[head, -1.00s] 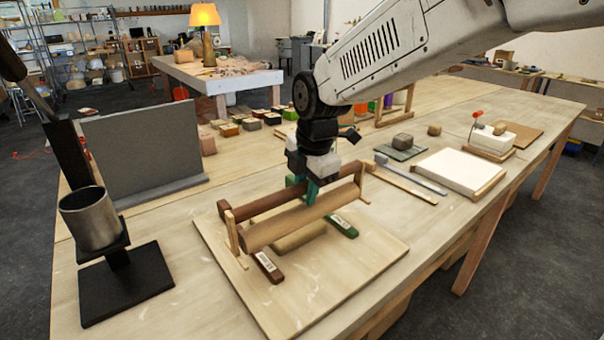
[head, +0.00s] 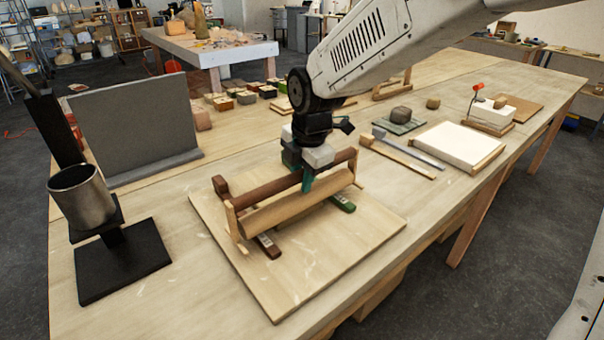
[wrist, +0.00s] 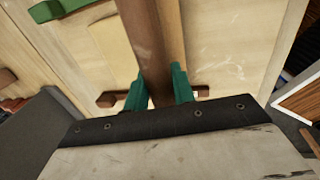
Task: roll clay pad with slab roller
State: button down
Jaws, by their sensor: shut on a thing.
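The slab roller has a light wooden cylinder (head: 290,207) and a dark handle bar (head: 270,192) joined by end plates. It lies across a brown guide strip (head: 267,246) and a green guide strip (head: 343,203) on a wooden board (head: 335,240). My gripper (head: 307,183) is shut on the handle bar near its middle. In the wrist view its green fingers (wrist: 159,88) straddle the dark bar (wrist: 146,40). The pale clay pad (wrist: 116,45) shows beside the roller in the wrist view. In the head view the roller hides it.
A metal cup on a black stand (head: 84,202) and a grey upright panel (head: 140,124) stand left. A ruler and wooden stick (head: 398,158), a white slab (head: 457,157) and several small blocks (head: 222,103) lie beyond the board. The board's front part is bare.

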jog(key=shift+f, duration=0.4)
dwell(0.6)
jog(key=shift+w+a, duration=0.7)
jog(key=shift+w, duration=0.4)
jog(key=shift+w+a, duration=0.7)
jog(key=shift+w, duration=0.35)
jog(key=shift+w+a, duration=0.7)
jog(key=shift+w, duration=0.4)
jog(key=shift+w+a+f, duration=0.1)
jog(key=shift+w+a, duration=0.5)
jog(key=shift+w, duration=0.25)
jog(key=shift+w+a+f, duration=0.1)
jog(key=shift+w+a, duration=0.5)
jog(key=shift+w, duration=0.2)
jog(key=shift+w+a+f, duration=0.1)
jog(key=shift+w+a, duration=0.5)
jog(key=shift+w, duration=0.25)
jog(key=shift+s+d, duration=1.35)
jog(key=shift+s, duration=0.55)
jog(key=shift+s+d, duration=1.3)
jog(key=shift+s, duration=0.6)
jog(key=shift+s+d, duration=1.35)
jog(key=shift+s, duration=0.55)
